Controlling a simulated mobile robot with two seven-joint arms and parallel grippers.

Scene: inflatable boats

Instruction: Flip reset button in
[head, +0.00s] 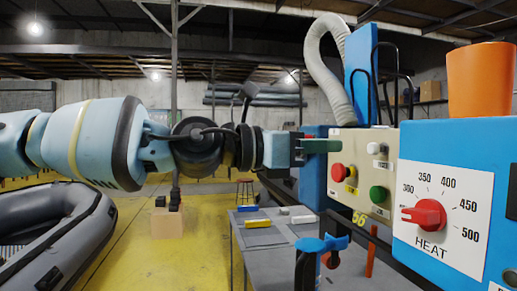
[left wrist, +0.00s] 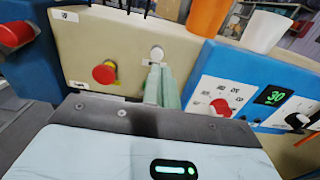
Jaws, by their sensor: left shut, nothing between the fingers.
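A beige control panel (head: 362,160) carries a red button (head: 338,172) with yellow beside it, a white button (head: 374,148) and a green button (head: 378,194). I cannot read which is marked reset. My left gripper (head: 331,146) is shut and empty, its green fingers in front of the panel's upper part. In the left wrist view, the shut fingers (left wrist: 162,84) point at the panel just below the white button (left wrist: 156,54), right of the red button (left wrist: 105,73). Contact cannot be told. My right gripper is not in view.
A blue box with a red heat knob (head: 424,215) stands right of the panel, an orange container (head: 481,79) on top. A grey hose (head: 329,60) rises behind. A blue-topped tool (head: 321,245) stands below. A grey inflatable boat (head: 60,235) lies at left.

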